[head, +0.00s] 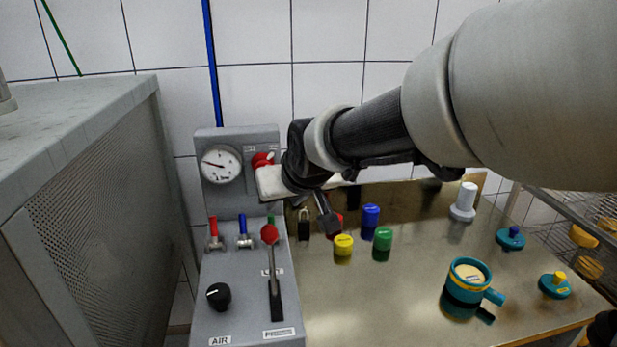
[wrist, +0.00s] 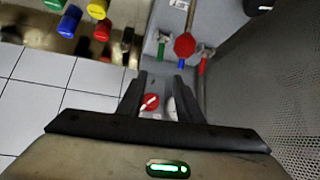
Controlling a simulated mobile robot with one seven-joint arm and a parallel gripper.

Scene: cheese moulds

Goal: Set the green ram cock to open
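The green ram cock (head: 271,219) is the rightmost of three small cocks on the grey panel. In the head view the red ball of a lever partly hides it, and I cannot make out its handle setting. In the wrist view the green cock (wrist: 161,50) shows beyond my fingertips, to the left of the red ball. My gripper (wrist: 161,76) is open, its two fingers apart with nothing held between them. In the head view my gripper (head: 325,220) hangs above and right of the cock, clear of it.
The lever's red ball (head: 269,234) stands close in front of the green cock. The blue cock (head: 242,233) and red cock (head: 214,234) are to its left. A red knob (head: 262,159) and gauge (head: 221,164) are above.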

